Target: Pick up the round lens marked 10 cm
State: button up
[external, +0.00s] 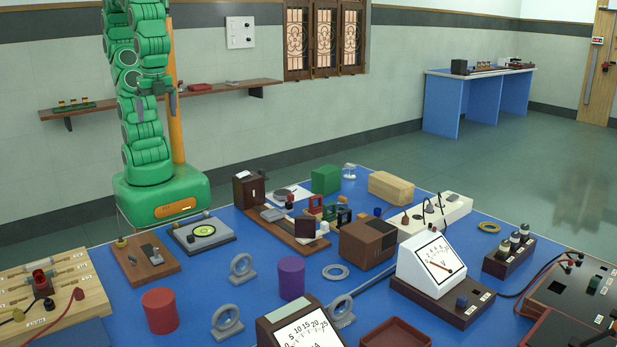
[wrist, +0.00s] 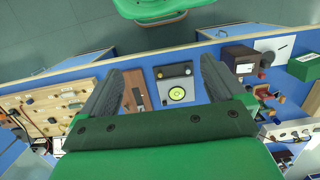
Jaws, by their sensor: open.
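Three grey round lens-like rings on small stands are on the blue bench in the external view: one upright near the middle left (external: 242,267), one nearer the front (external: 227,319), and one beside the large meter (external: 341,310). No 10 cm mark is readable on any of them, so I cannot tell which is the named lens. My gripper (wrist: 160,70) is open and empty in the wrist view, high above the bench's edge. In the external view my arm stands folded up behind the bench, well away from the rings. No lens shows clearly in the wrist view.
A red cylinder (external: 160,310) and a purple cylinder (external: 291,278) stand close to the rings. A flat ring (external: 335,272) lies mid-bench. Some blue surface is bare around the rings.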

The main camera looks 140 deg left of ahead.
aim_at(222, 311)
jog(key=w+a+r+m+t+y, duration=0.2)
jog(key=w+a+m+t+y, duration=0.25)
jog(key=w, duration=0.85)
jog(key=w+a+r+m+t+y, duration=0.25)
jog(key=w+a+m, duration=0.35)
jog(key=w, duration=0.7)
jog(key=w+d+r+m+t+h, duration=0.1)
jog(key=w+d+m+t, duration=0.25)
jog(key=w+m, duration=0.4)
jog(key=w+d+r+m+t+h, duration=0.1)
jog(key=w+d+m+t, duration=0.25)
jog(key=w, duration=0.65)
jog(key=w+d+f+m+t+h, duration=0.1)
jog(key=w+d+f+m+h, duration=0.25)
jog(key=d+m, duration=0.3)
jog(key=w+d+f+m+h, duration=0.3)
jog(key=d+f+m, duration=0.1)
jog(key=d+m, duration=0.25)
jog(key=shift+y, duration=0.35)
jog(key=f, duration=2.6)
jog(key=shift+s+d+f, duration=0.1)
jog(key=shift+d, duration=0.15)
jog(key=shift+x, duration=3.9)
jog(key=shift+d, duration=0.1)
